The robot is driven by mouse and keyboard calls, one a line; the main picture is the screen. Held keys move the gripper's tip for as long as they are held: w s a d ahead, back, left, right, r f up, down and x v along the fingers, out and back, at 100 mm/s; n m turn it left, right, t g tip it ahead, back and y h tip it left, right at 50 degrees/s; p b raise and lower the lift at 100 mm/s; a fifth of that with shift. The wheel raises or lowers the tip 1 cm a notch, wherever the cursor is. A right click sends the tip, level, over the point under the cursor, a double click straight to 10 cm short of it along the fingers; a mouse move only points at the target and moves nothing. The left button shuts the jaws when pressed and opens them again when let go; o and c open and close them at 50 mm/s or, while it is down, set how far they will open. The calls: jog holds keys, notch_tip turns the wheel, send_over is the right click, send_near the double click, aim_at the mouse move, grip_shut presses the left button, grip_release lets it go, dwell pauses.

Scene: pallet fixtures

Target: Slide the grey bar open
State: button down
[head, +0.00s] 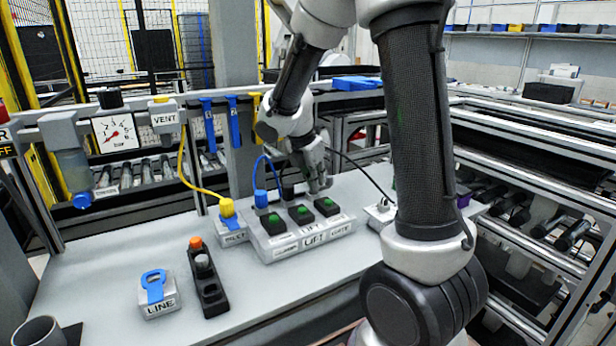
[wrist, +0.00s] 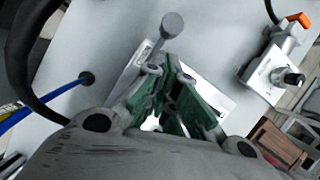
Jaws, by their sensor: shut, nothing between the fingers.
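In the wrist view a grey rod with a round end (wrist: 172,25) stands over a pale labelled plate (wrist: 130,72), just past my fingertips; I cannot tell for sure whether it is the grey bar. My gripper (wrist: 166,68) is shut with nothing in it, its green-lined fingers pointing towards the rod. I cannot tell whether they touch it. In the head view my gripper (head: 319,188) is low over the back right of the bench, just behind the push-button box (head: 300,242). No grey bar shows clearly there; my arm and gripper cover part of that area.
An orange-topped black switch unit (head: 206,280) and a LINE block with a blue tab (head: 158,292) stand left. A valve with an orange handle (wrist: 287,32) is at right in the wrist view.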

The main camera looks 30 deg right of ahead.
jog(key=shift+w+d, duration=0.25)
jog(key=shift+d, duration=0.35)
jog(key=shift+d, duration=1.2)
jog(key=shift+a, duration=0.15)
